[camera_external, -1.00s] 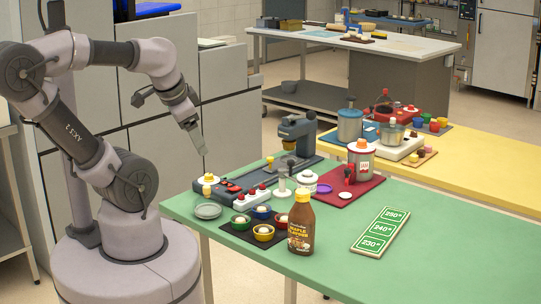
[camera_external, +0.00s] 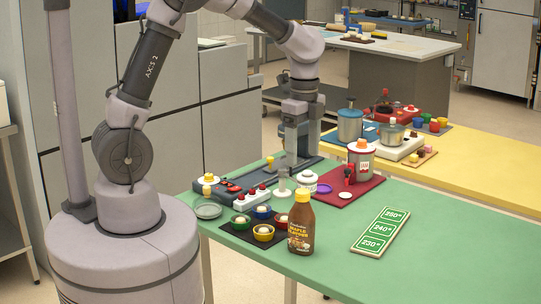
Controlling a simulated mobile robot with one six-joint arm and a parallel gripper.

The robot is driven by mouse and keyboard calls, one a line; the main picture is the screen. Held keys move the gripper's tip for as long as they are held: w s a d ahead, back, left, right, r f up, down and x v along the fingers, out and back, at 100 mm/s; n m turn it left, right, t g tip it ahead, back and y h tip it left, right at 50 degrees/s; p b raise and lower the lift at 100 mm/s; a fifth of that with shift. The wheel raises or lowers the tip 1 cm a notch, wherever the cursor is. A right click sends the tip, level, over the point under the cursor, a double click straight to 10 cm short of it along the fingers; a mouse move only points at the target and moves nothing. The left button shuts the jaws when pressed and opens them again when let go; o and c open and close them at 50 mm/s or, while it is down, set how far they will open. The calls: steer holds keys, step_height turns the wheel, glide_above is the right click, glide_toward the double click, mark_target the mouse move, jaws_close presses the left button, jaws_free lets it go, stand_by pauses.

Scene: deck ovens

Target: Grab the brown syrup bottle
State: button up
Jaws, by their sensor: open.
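The brown syrup bottle (camera_external: 301,225) stands upright near the front edge of the green table (camera_external: 330,268). It has a yellow-orange cap and a printed label. My gripper (camera_external: 301,150) points down above the back part of the green table, higher in the picture than the bottle and apart from it. It is open, with nothing seen between its fingers. It overlaps a grey machine in the picture, so its exact fingertips are hard to make out.
Small colored bowls (camera_external: 262,232) on a dark mat stand just left of the bottle. A control panel with red knobs (camera_external: 246,197) is behind them. A red mat (camera_external: 365,193) with a canister (camera_external: 361,158) lies to the right. A green number board (camera_external: 380,232) lies farther right, with clear table between.

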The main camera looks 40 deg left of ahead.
mark_target(301, 192)
step_height(301, 192, down, 12)
steer(key=b, duration=0.4)
steer(key=shift+a+r, duration=0.1)
steer(key=shift+r, duration=0.1)
steer(key=f, duration=0.1)
steer(key=f+b, duration=0.1)
steer(key=f, duration=0.1)
steer(key=f+b, duration=0.1)
steer(key=f, duration=0.1)
steer(key=shift+w, duration=0.35)
steer(key=shift+r, duration=0.1)
steer(key=shift+c, duration=0.5)
jaws_close()
